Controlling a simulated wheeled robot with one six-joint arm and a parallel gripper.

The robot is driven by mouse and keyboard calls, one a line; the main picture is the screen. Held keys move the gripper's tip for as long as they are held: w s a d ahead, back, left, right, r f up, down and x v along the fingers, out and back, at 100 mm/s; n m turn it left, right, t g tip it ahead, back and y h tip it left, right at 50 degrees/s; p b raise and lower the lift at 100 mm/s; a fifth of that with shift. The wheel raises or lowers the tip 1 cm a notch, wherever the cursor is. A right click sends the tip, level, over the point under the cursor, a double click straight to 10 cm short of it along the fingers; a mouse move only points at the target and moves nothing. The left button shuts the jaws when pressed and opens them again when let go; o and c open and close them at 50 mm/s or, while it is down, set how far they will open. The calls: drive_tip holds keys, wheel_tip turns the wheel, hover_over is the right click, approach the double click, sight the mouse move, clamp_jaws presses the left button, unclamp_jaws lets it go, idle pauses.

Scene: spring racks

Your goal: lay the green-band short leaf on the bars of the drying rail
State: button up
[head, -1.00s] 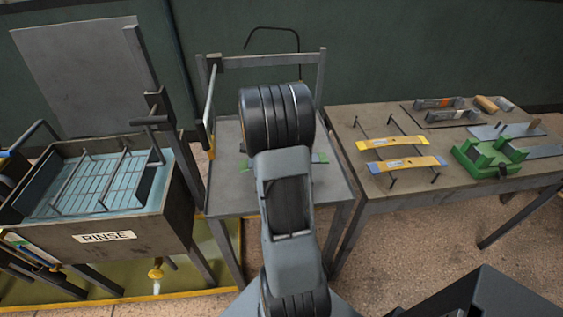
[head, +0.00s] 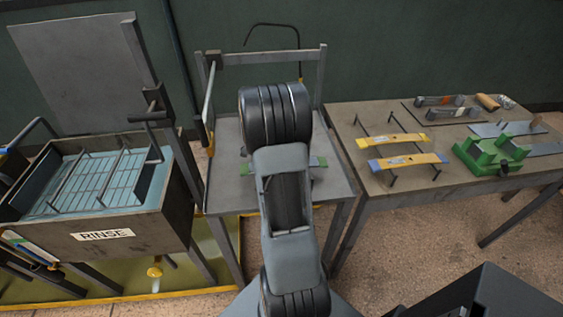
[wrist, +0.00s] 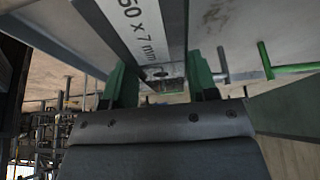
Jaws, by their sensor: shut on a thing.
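The green-band leaf (head: 318,163) shows in the head view only as green and grey ends on either side of my arm, over the middle table. In the wrist view, a grey bar with a white label ending "50 x 7 mm" (wrist: 140,27) runs away from my gripper (wrist: 160,82). My gripper is shut on the leaf, with green parts on both sides of the bar. The head view hides the jaws behind my arm. A green rod (wrist: 290,69) and short grey pegs lie to the right in the wrist view. I cannot tell whether the leaf touches any bars.
The rinse tank (head: 105,236) with a wire rack stands at left. The middle table (head: 228,192) has an upright frame at its back. The right table (head: 400,205) holds two yellow leaves (head: 408,161) on bars, a green fixture (head: 492,152) and tools.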

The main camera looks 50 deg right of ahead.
drive_tip(key=o, duration=1.2)
drive_tip(key=shift+r+p, duration=0.25)
drive_tip(key=shift+p, duration=0.15)
drive_tip(key=v, duration=1.2)
drive_tip(key=shift+r, duration=0.2)
